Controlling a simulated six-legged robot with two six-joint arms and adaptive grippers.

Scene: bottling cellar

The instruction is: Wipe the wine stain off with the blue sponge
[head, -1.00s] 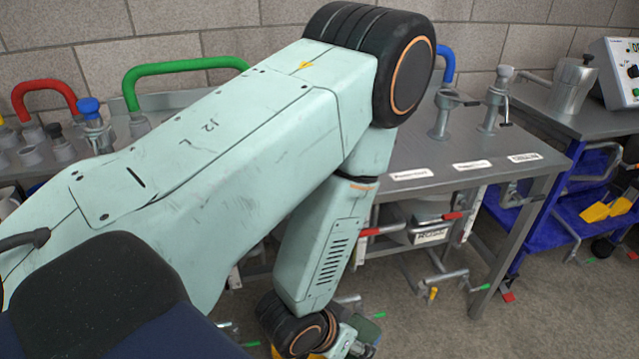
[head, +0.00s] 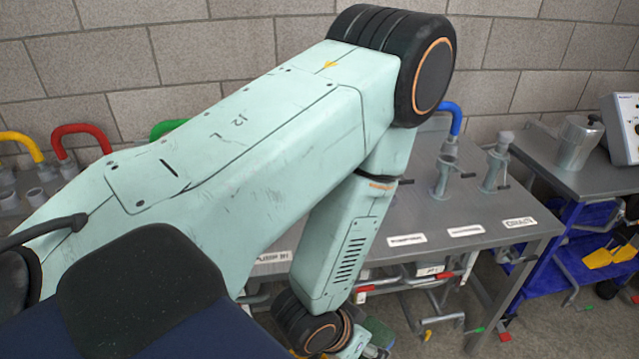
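I cannot make out the blue sponge or a wine stain in the head view. My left arm fills the middle of the picture, coming in from the left and bending down at the elbow. Its wrist is at the bottom edge, and only a small part of the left gripper (head: 372,350) shows there. Its fingertips are cut off or hidden, so I cannot tell whether it is open or shut. A dull green patch (head: 379,331) shows just beside it; I cannot tell what it is. My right gripper is not in view.
A grey metal bench (head: 440,212) with labels and upright fittings stands behind my arm, against a block wall. Red (head: 82,130) and yellow (head: 22,140) curved handles stand at the left. A metal pot (head: 577,145) stands on the right bench, above a blue shelf (head: 560,262).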

